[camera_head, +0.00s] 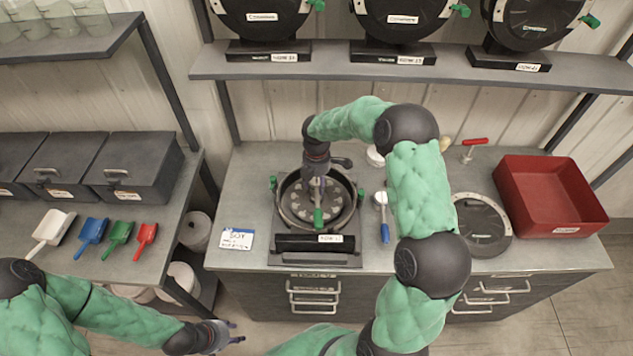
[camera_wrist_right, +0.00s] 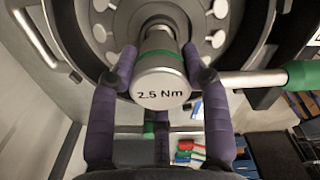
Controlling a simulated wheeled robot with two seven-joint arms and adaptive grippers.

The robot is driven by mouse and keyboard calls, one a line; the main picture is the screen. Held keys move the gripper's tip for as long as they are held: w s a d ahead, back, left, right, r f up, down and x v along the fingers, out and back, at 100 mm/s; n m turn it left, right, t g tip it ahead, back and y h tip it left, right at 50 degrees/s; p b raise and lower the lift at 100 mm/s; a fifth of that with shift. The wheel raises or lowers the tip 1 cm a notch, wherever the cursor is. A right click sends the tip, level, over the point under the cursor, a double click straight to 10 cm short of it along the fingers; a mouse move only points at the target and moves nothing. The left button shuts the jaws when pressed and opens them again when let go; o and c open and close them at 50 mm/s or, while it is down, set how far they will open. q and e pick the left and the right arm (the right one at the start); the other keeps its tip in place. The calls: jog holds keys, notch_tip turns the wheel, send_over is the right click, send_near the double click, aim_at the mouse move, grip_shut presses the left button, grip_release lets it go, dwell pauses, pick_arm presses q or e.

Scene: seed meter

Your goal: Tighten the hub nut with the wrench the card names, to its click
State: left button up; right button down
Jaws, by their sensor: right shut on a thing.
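My right gripper (camera_head: 317,172) is shut on the head of a green-handled wrench (camera_head: 318,217), over the middle of the open seed meter (camera_head: 291,216). In the right wrist view, the gripper's purple fingers (camera_wrist_right: 160,72) surround the round wrench head (camera_wrist_right: 158,86), marked "2.5 Nm" with a green band. Its handle (camera_wrist_right: 300,74) points right there. The hub nut is hidden beneath the head; I cannot tell how they are seated. The card (camera_head: 237,240) lies left of the meter; its top line seems to read "SOY", the rest is unclear. My left gripper (camera_head: 235,332) is open and empty, low at left.
A blue-handled wrench (camera_head: 383,218) lies right of the meter, and a red-handled one (camera_head: 474,145) farther back. A round black cover (camera_head: 483,226) and a red bin (camera_head: 550,197) occupy the bench's right. Scoops (camera_head: 90,231) and dark bins (camera_head: 133,170) stand at left.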

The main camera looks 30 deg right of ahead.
jog(key=shift+f+b, duration=0.75)
jog(key=shift+f, duration=0.55)
dwell(2.2)
grip_release()
jog(key=shift+f, duration=0.1)
dwell(0.3)
jog(key=shift+r+p, duration=2.05)
jog(key=shift+r, duration=1.05)
